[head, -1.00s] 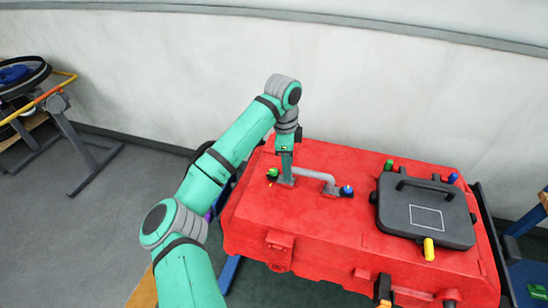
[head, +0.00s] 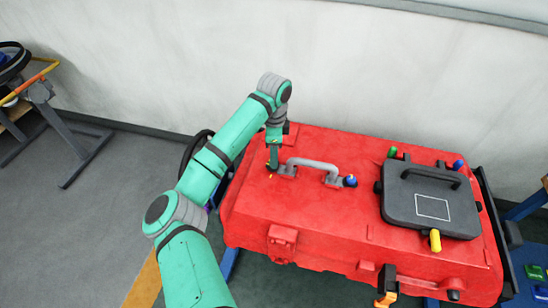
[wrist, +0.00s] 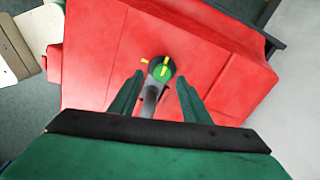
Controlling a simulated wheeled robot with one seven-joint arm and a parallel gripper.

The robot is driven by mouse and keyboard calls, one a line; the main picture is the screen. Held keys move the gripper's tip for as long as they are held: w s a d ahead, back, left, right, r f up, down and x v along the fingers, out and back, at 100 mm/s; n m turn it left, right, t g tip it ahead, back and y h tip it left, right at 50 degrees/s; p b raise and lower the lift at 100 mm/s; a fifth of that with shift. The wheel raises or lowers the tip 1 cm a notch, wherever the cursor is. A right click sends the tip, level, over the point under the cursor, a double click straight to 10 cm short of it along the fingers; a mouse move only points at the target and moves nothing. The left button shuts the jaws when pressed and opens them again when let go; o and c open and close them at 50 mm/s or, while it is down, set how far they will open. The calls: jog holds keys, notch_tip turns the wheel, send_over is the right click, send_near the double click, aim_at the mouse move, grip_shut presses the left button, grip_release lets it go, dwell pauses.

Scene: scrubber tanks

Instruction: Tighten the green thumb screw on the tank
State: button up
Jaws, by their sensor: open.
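The red tank (head: 330,225) carries a grey handle (head: 316,163) on its top. In the wrist view a round green thumb screw (wrist: 162,70) with yellow marks sits at one end of this handle, between the fingertips in the picture; contact cannot be told. In the head view my gripper (head: 272,166) points down over the handle's left end and hides this screw. My gripper, also in the wrist view (wrist: 160,80), is open, with one finger on each side of the screw. Another green knob (head: 393,152) stands behind the dark lid.
A blue knob (head: 350,181) sits at the handle's right end. The dark lid (head: 420,200) has a yellow knob (head: 435,240) in front and another blue knob (head: 458,165) behind. A pale wall (head: 400,80) rises behind the tank.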

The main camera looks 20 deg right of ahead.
jog(key=shift+w+a+f, duration=0.1)
jog(key=shift+w+f, duration=0.1)
jog(key=shift+f, duration=1)
